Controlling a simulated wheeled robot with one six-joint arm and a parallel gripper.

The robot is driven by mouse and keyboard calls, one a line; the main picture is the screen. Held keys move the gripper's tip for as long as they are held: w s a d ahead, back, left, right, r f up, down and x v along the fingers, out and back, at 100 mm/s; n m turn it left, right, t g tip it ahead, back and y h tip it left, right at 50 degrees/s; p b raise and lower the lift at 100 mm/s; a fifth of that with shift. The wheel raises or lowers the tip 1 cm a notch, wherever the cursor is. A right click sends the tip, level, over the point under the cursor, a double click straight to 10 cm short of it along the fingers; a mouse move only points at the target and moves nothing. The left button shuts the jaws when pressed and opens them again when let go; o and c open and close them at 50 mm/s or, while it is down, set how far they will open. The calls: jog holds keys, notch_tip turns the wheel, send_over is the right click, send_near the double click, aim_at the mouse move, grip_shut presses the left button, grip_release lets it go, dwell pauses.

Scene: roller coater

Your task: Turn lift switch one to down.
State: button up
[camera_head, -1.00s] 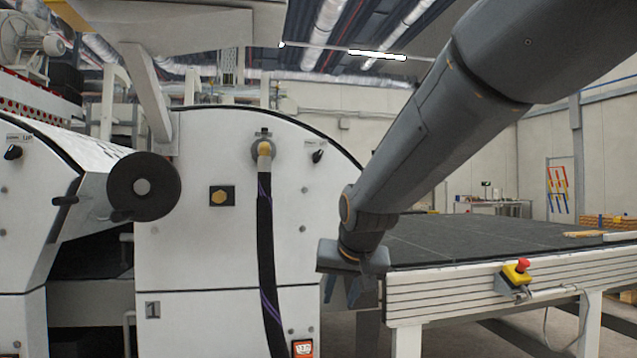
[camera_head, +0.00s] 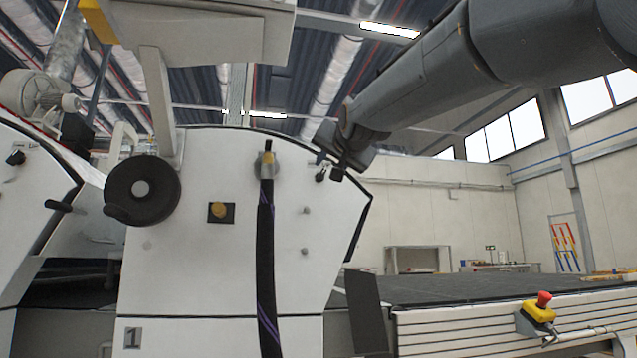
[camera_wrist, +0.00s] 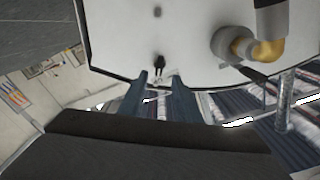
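A small black switch (camera_head: 321,173) sits at the upper right of the white machine panel marked 1. In the wrist view the switch (camera_wrist: 159,66) is a black knob pointing toward my gripper's side of the picture. Its label is too small to read. My gripper (camera_head: 329,168) is beside the switch in the head view and partly covers it. In the wrist view my gripper (camera_wrist: 159,76) has its two blue-grey fingers apart, with the switch between and just beyond their tips. I see no clear contact.
A pipe fitting with a hose (camera_head: 266,230) is left of the switch. Another black switch (camera_head: 15,158) is on the left machine. A conveyor table (camera_head: 470,292) with a red emergency stop (camera_head: 544,298) stands right.

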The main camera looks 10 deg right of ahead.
aim_at(322, 175)
jog(key=w, duration=0.6)
jog(key=shift+w, duration=0.3)
jog(key=shift+f, duration=0.1)
grip_shut()
